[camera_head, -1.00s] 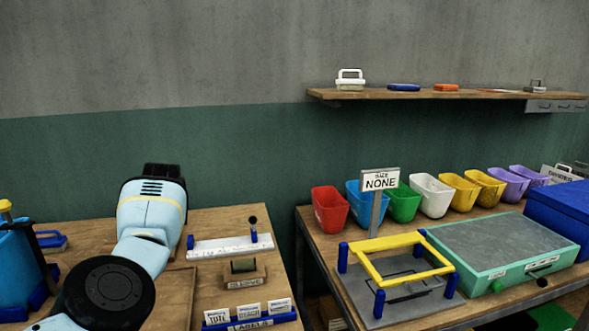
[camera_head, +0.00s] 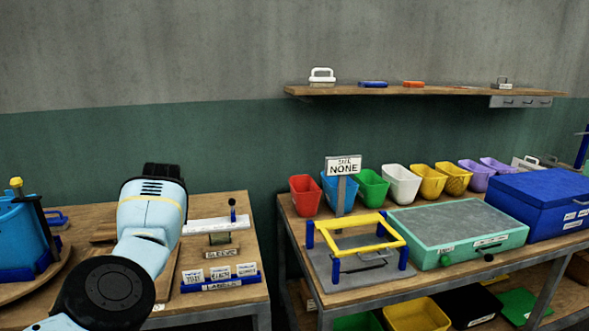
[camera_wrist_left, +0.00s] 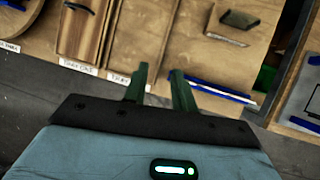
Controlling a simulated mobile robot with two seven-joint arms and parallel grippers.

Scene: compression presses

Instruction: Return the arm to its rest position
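My left arm (camera_head: 150,215) comes in from the lower left of the head view, bent upward over the left bench. Its dark end (camera_head: 162,171) points away from me, and the fingers are hidden there. In the left wrist view my left gripper (camera_wrist_left: 158,70) shows two dark green fingers with a gap between them and nothing held. The fingers appear over the front edge of the wooden bench (camera_wrist_left: 220,55). My right arm and right gripper are in neither view.
The left bench carries a blue bucket (camera_head: 18,240) and a label rack (camera_head: 222,284). The right bench holds a yellow-framed press (camera_head: 352,243), a green case (camera_head: 455,232), a blue box (camera_head: 543,205) and several coloured bins. A gap separates the benches.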

